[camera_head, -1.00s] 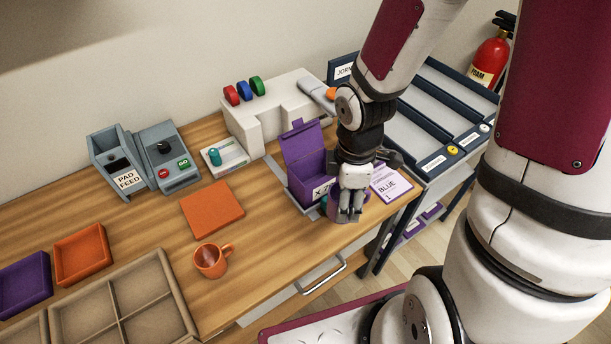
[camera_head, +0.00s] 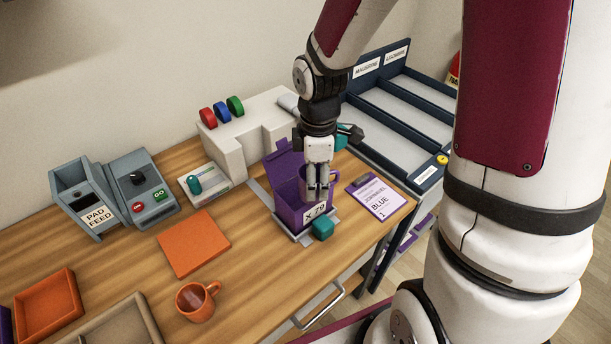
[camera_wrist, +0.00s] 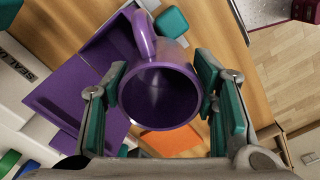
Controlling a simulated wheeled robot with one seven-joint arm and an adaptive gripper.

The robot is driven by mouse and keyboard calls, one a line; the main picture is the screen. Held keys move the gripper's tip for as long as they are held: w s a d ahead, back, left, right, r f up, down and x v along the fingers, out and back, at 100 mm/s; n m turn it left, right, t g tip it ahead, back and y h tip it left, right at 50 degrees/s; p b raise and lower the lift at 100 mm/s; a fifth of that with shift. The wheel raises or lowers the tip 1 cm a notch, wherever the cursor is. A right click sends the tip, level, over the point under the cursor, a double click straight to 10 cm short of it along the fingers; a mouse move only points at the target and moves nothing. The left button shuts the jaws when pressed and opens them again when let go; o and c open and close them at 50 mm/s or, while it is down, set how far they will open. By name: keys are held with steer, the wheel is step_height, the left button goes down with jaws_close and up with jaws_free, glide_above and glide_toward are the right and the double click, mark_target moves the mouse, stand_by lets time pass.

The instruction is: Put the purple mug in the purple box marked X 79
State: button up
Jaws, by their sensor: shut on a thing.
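The purple box marked X 79 (camera_head: 291,214) stands with its lid raised in a grey holder near the table's right front. My gripper (camera_head: 318,192) is over the box opening, pointing down. In the wrist view the purple mug (camera_wrist: 160,92) is between my fingers, its open mouth facing the camera and its handle toward the top of the picture. My gripper (camera_wrist: 162,100) is shut on the mug's sides. In the head view the mug (camera_head: 304,181) is mostly hidden behind my fingers; I cannot tell how deep it sits. The box also shows beside the mug in the wrist view (camera_wrist: 72,98).
A teal block (camera_head: 323,228) is at the box's front. A clipboard (camera_head: 376,197) lies to the right. An orange mug (camera_head: 196,301) and orange mat (camera_head: 193,244) are on the left. The white press (camera_head: 250,130) stands behind the box.

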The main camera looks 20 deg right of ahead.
steer(key=shift+w+a+f, duration=0.2)
steer(key=shift+w+f, duration=1.75)
steer(key=shift+w, duration=0.25)
steer(key=shift+f, duration=0.65)
steer(key=o, duration=1.3)
step_height(320, 180, up, 13)
steer(key=s+r+m+t, duration=0.1)
steer(key=s+r+m, duration=0.3)
steer(key=s+r, duration=0.1)
steer(key=s+r+m+t, duration=0.2)
steer(key=s+r+m, duration=0.2)
steer(key=s, duration=0.4)
steer(key=s+r+m+t, duration=0.2)
steer(key=s+r+m, duration=0.3)
steer(key=s+m, duration=0.1)
steer(key=shift+s+a+r, duration=0.2)
steer(key=shift+s+r, duration=0.15)
steer(key=shift+s, duration=0.05)
